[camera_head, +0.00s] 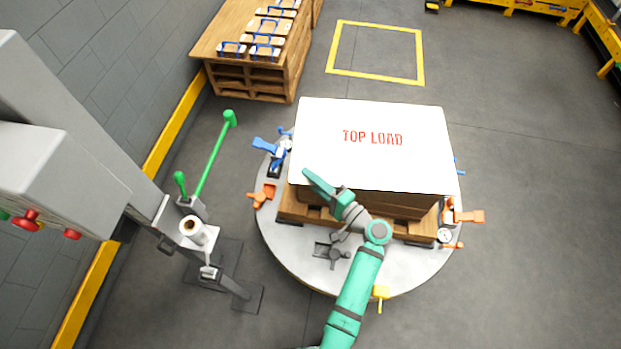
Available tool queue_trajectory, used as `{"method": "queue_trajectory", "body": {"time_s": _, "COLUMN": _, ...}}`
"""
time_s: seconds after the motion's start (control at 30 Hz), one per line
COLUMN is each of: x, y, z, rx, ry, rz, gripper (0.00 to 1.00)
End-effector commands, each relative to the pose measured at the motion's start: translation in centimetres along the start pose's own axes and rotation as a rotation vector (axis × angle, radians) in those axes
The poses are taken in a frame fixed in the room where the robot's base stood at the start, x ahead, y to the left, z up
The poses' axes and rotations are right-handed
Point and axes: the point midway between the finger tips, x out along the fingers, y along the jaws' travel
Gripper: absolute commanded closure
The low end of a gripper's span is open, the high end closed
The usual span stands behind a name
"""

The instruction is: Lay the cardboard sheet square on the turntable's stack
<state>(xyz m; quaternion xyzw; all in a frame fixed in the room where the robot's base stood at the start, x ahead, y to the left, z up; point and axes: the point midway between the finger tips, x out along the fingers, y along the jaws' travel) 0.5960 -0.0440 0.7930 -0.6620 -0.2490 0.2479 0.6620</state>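The white cardboard sheet (375,160), printed "TOP LOAD" in red, lies over the top of the brown stack (400,205). Its near edge runs slightly down to the right, and its right corner reaches out past the stack's visible side. The stack stands on a wooden pallet (293,208) on the round grey turntable (300,258). The sheet hides the top of the stack and its far sides. My gripper (318,184) is teal and overlaps the sheet's near-left edge in the picture. Its fingertips are not clear, so I cannot tell whether it touches or grips the sheet.
Orange (262,196), blue and yellow clamps or handles ring the turntable. A grey mast with a green lever (215,155) and a white roll (193,229) stands at left. A wooden pallet stack (225,75) holds blue-handled items. A yellow floor square (376,52) is empty. Floor at right is clear.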

Motion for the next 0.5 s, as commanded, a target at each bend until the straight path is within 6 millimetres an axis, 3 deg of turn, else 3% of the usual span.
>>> {"method": "queue_trajectory", "body": {"time_s": 0.33, "x": -0.2, "y": 0.2, "z": -0.2, "rx": 0.001, "ry": 0.005, "rz": 0.003, "gripper": 0.72}}
{"method": "queue_trajectory", "body": {"time_s": 0.5, "x": -2.0, "y": 0.1, "z": -0.1, "rx": 0.001, "ry": 0.006, "rz": 0.003, "gripper": 0.72}}
